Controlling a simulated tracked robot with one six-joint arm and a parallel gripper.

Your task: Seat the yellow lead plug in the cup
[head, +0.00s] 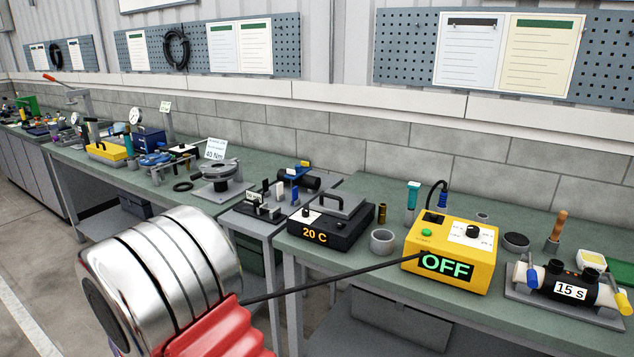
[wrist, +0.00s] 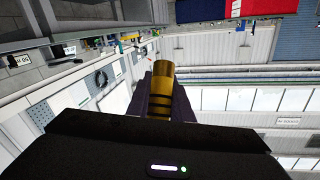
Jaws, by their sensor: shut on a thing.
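The yellow lead plug (wrist: 158,88) shows in the wrist view as a gold-yellow cylinder with dark bands. My gripper (wrist: 160,100) is shut on it, with a dark finger on either side. The plug's lower end is hidden by the gripper body. In the head view, neither gripper nor plug is visible; my silver and red arm fills the lower left. A straight dark line, perhaps the lead (head: 335,276), runs from my arm to the yellow box marked OFF (head: 450,255). A grey, open-topped round cup (head: 383,242) stands on the bench left of that box, apart from it.
A black 20 C box (head: 330,226) stands left of the cup, with a small brass cylinder (head: 382,213) behind it. A 15 s device (head: 568,288) sits at right. Bench space before the cup is clear.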

